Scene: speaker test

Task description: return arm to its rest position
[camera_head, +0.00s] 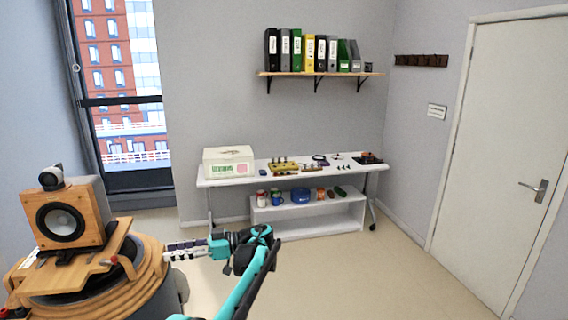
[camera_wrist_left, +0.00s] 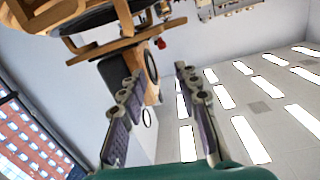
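My left arm reaches up from the bottom of the head view. Its left gripper (camera_head: 172,250) points left, beside the round wooden stand (camera_head: 150,268). A wooden loudspeaker (camera_head: 88,212) with a dark cone stands on a wooden plate on that stand. In the left wrist view the two fingers of the left gripper (camera_wrist_left: 158,75) are spread apart with nothing held between them. Wooden parts of the speaker set-up (camera_wrist_left: 45,15) show beyond the fingers at the upper left. My right gripper is in neither view.
A white table (camera_head: 262,179) along the back wall carries a white box (camera_head: 228,162) and small parts. A low shelf (camera_head: 330,222) stands under it. A wall shelf (camera_head: 340,74) holds several binders. A door (camera_head: 500,150) is at right. The floor (camera_head: 400,285) between is clear.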

